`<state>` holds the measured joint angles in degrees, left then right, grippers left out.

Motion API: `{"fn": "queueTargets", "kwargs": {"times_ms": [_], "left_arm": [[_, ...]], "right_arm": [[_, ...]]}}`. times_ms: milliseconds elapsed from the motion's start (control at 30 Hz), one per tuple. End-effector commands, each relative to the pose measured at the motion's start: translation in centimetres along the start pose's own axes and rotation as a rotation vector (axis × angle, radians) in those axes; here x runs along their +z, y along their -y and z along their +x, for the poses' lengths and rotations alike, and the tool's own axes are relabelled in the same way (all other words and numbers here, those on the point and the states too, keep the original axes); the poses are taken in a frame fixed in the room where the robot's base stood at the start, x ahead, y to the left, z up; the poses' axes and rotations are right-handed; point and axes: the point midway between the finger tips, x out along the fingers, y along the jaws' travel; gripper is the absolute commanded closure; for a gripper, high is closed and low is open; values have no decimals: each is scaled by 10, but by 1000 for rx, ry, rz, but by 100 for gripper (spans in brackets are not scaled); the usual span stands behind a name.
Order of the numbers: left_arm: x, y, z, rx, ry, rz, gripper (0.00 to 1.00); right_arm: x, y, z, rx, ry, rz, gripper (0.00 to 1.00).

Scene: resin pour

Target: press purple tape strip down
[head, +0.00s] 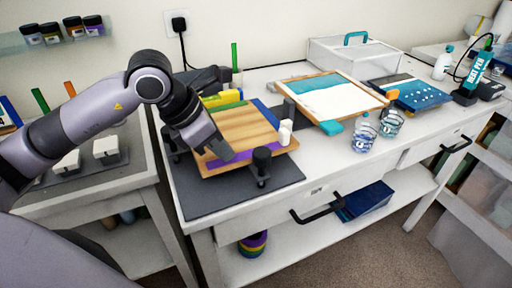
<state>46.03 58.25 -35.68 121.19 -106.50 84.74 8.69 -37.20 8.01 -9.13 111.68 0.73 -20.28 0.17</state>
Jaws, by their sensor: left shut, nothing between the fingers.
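A wooden board (250,128) lies on a dark mat on the white bench. A purple tape strip (240,156) runs along the board's near edge, partly covered by my left gripper. My left gripper (228,155) is shut and empty, its fingertips at the strip near the board's front left. I cannot tell whether the fingertips touch the tape. My right gripper is not in view.
Black clamps stand at the board's edges, one (262,160) at the front right. The mat's front (235,196) is clear.

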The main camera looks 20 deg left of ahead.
Motion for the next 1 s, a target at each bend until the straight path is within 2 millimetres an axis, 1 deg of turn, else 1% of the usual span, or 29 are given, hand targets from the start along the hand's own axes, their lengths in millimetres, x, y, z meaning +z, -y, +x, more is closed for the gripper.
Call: {"fn": "queueTargets", "kwargs": {"times_ms": [33,167,500,767,1000], "left_arm": [[-1,1,3,-5,-6,-1,100],[0,1,4,-6,-7,-1,100],[15,2,11,-8,-6,-1,100],[20,2,14,-7,-7,-1,100],[30,2,17,-7,-6,-1,100]], "right_arm": [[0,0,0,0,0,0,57],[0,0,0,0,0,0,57],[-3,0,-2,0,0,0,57],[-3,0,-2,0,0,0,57],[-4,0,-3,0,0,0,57]]}}
